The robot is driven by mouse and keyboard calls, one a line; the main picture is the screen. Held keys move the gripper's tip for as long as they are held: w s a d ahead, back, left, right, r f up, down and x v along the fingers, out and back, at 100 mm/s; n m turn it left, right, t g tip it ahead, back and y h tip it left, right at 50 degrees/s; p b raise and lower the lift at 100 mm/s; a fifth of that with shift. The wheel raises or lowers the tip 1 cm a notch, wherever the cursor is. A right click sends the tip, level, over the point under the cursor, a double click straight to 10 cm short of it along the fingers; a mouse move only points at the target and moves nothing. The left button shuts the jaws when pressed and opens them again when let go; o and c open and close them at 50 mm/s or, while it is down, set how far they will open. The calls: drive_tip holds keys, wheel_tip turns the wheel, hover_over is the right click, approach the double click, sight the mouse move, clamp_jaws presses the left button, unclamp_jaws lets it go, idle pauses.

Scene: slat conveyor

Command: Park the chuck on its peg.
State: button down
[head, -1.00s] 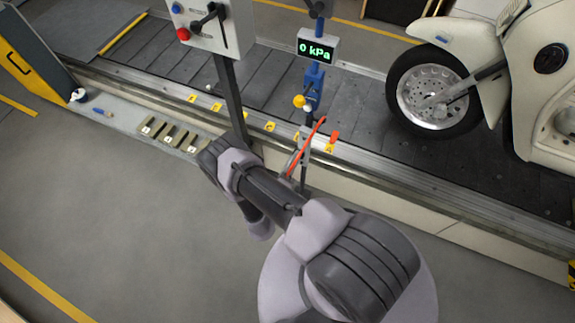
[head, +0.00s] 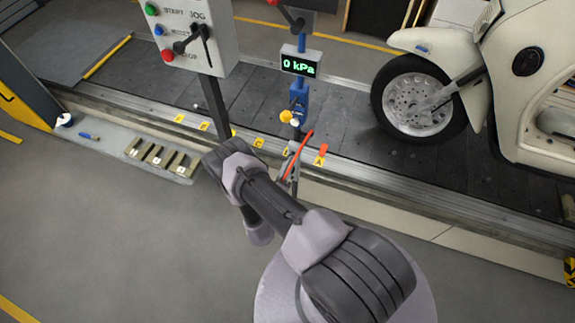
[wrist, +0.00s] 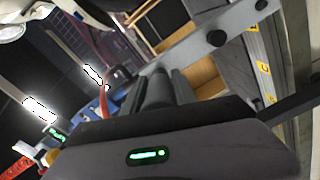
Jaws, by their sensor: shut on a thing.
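My gripper (wrist: 160,95) is shut, with its dark fingers closed around a dark cylindrical piece that I take to be the chuck (wrist: 160,88). Most of the chuck is hidden by the fingers. A red hose (wrist: 104,102) shows just left of the fingers in the wrist view, and as a red line (head: 299,150) in the head view. In the head view my gripper is small and partly hidden behind my arm. The blue post (head: 299,98) with a yellow knob (head: 288,117) and a "0 kPa" display (head: 300,66) stands beyond it. I cannot make out the peg clearly.
A control box (head: 186,36) with a lever and buttons stands left of the post. The slat conveyor (head: 340,127) carries a cream scooter (head: 535,90) at right. Numbered blocks (head: 160,156) lie along the ledge at left. The floor in front is clear.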

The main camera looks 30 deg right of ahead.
drive_tip(key=shift+w+d, duration=0.45)
drive_tip(key=shift+d, duration=0.05)
idle(0.8)
drive_tip(key=c, duration=0.9)
unclamp_jaws()
